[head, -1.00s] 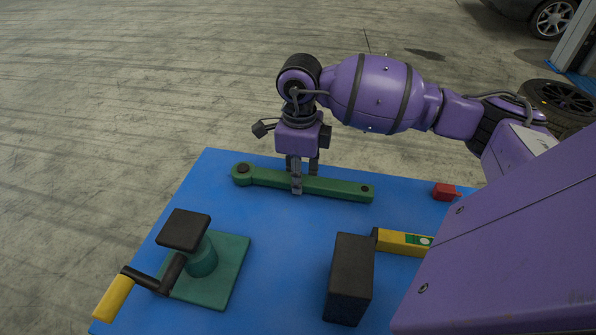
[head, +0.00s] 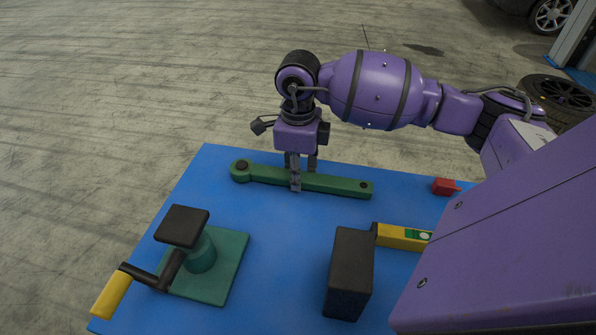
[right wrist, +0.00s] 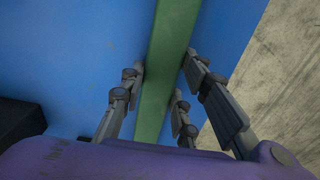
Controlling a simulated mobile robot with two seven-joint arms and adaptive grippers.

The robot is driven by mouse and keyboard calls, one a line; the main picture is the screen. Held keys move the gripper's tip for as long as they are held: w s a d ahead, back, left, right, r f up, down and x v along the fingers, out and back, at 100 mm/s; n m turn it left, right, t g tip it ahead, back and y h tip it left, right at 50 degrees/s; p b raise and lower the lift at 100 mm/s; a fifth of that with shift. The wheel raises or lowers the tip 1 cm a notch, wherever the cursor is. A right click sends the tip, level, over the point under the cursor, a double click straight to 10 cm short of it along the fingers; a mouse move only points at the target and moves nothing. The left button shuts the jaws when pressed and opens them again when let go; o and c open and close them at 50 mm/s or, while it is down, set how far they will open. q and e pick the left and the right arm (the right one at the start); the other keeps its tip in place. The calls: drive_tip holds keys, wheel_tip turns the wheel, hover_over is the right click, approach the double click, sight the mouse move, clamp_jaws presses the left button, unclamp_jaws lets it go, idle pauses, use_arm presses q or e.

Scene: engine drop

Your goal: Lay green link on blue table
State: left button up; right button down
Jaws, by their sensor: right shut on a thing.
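The green link (head: 333,184) is a long bar with a round, dark-centred boss at its left end. It lies along the far part of the blue table (head: 270,220), on it or very slightly above it; I cannot tell which. My right gripper (head: 296,182) points down and is shut on the link near its middle. In the right wrist view, the fingers (right wrist: 160,85) stand on both sides of the green link (right wrist: 172,35), with the blue table (right wrist: 75,45) beneath. My left gripper is not in view.
A green stand (head: 211,268) with a black top and yellow-handled crank is at the front left. A black block (head: 349,275) and a yellow level (head: 402,237) are near the front middle. A small red object (head: 444,186) lies at the right. The table's middle is clear.

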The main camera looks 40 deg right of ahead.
drive_tip(key=shift+f, duration=0.3)
drive_tip(key=c, duration=1.3)
unclamp_jaws()
drive_tip(key=shift+o, duration=0.2)
drive_tip(key=shift+f, duration=0.15)
wheel_tip(320, 180, up, 12)
